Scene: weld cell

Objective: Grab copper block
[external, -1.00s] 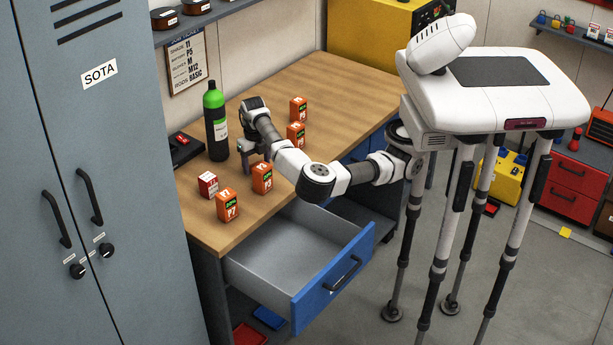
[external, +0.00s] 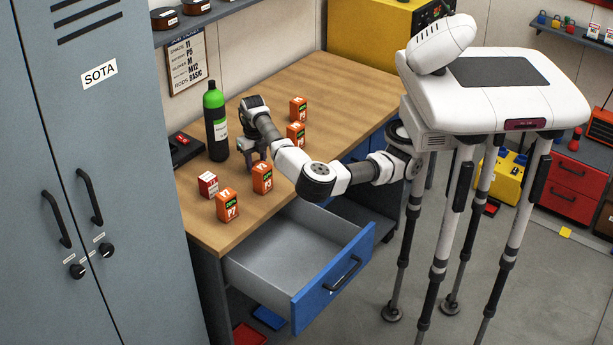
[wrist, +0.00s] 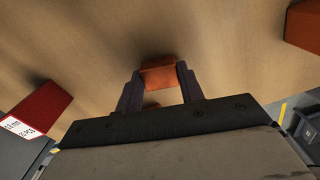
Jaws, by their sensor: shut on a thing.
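In the wrist view, the copper block (wrist: 158,76) is a small copper-brown block between the two dark fingers of my gripper (wrist: 158,84). The fingers are shut on its two sides, low over the wooden bench top. In the external view, my gripper (external: 254,155) points down at the bench, just right of the black bottle with the green top. I cannot make out the block there; the gripper and wrist hide it.
Orange boxes (external: 262,178) stand in front of and behind my gripper on the bench (external: 330,85). A red-and-white box (external: 208,184) and the green-topped bottle (external: 216,130) are to its left. A blue-fronted drawer (external: 335,280) is open below. The bench's far right is clear.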

